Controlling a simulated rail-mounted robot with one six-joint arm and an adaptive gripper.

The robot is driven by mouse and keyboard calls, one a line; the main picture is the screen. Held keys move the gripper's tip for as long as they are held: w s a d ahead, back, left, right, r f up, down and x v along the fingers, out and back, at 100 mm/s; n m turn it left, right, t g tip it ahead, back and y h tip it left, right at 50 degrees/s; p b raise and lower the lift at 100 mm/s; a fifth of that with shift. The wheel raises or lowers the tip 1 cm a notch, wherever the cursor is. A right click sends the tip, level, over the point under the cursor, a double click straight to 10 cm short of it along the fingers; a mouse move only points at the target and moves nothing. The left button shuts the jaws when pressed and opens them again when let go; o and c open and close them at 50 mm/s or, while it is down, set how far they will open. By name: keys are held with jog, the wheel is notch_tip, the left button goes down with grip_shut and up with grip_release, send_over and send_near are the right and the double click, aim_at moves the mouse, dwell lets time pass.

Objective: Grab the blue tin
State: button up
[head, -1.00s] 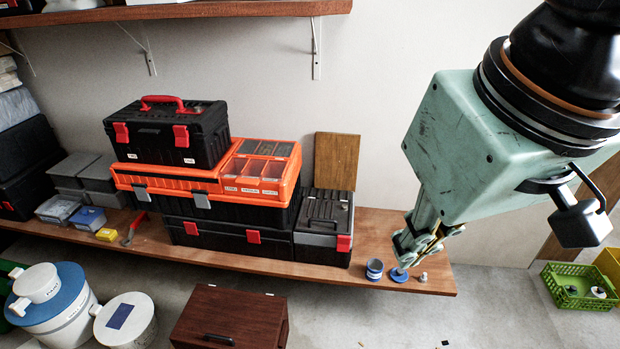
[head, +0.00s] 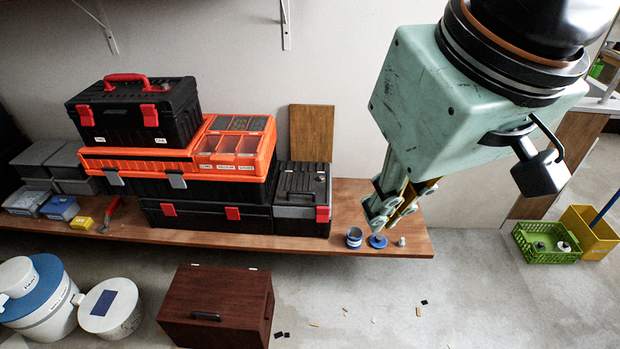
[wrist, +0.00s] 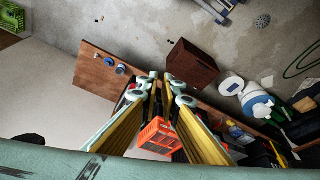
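The blue tin (head: 354,238), a small can with a pale band, stands near the front right end of the wooden shelf board. It also shows as a small blue thing in the wrist view (wrist: 121,69). A flat blue disc (head: 377,241) lies to its right. My gripper (head: 377,222) points down, its fingertips overlapping the picture area just above the disc, right of the tin. Its height and distance from the tin are hard to judge. In the wrist view the two fingers (wrist: 162,82) stand apart with nothing between them.
A small grey-white piece (head: 401,241) stands right of the disc. A grey-black case (head: 302,205) stands left of the tin, beside stacked black and orange toolboxes (head: 175,160). A wooden panel (head: 312,133) leans on the wall. A brown box (head: 215,305) stands on the floor.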

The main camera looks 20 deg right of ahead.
jog(key=o, duration=1.7)
jog(key=shift+o, duration=0.2)
